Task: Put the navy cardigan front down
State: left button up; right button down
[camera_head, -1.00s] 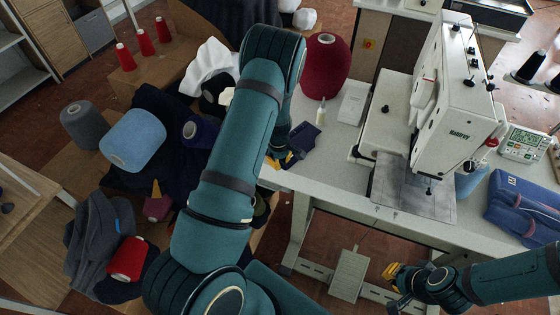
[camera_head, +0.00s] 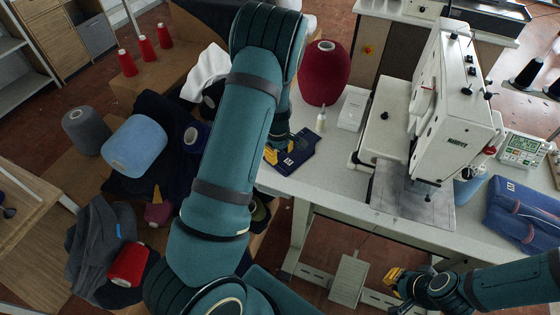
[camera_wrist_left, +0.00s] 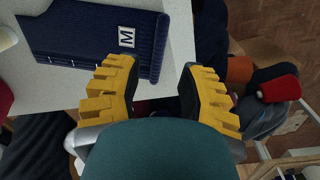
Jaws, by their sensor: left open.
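The navy cardigan front (camera_head: 301,147), a dark knitted piece with a white label, lies on the left end of the pale table. In the left wrist view the navy cardigan front (camera_wrist_left: 85,32) looks flat, with its label marked M. My left gripper (camera_head: 277,155) is at the piece's left end in the head view. In the wrist view my left gripper (camera_wrist_left: 158,70) is open, with one yellow finger overlapping the piece's edge and the other clear of it. Whether they touch is unclear. My right gripper (camera_head: 392,278) is low in front of the table, its jaw gap unclear.
A dark red yarn cone (camera_head: 324,75), a small bottle (camera_head: 321,121) and a white box (camera_head: 353,108) stand behind the piece. The buttonhole machine (camera_head: 450,100) is to the right. Folded blue garments (camera_head: 522,213) lie at the far right. Yarn cones and dark cloth crowd the left.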

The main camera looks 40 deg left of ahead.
pick_arm(q)
jog(key=s+d+f+m+t+h, duration=0.1)
jog(key=s+d+m, duration=0.4)
jog(key=d, duration=0.4)
jog(key=s+d+f+m+h, duration=0.1)
jog(key=s+d+m+h, duration=0.1)
jog(key=s+d+m, duration=0.45)
jog(key=s+d+f+m+t+h, duration=0.1)
jog(key=s+d+f+m, duration=0.15)
jog(key=d, duration=0.85)
jog(key=shift+g, duration=0.3)
jog(key=f+b, duration=0.2)
jog(key=s+f+b, duration=0.1)
jog(key=f+b, duration=0.1)
jog(key=shift+s+a, duration=0.1)
jog(key=shift+s, duration=0.05)
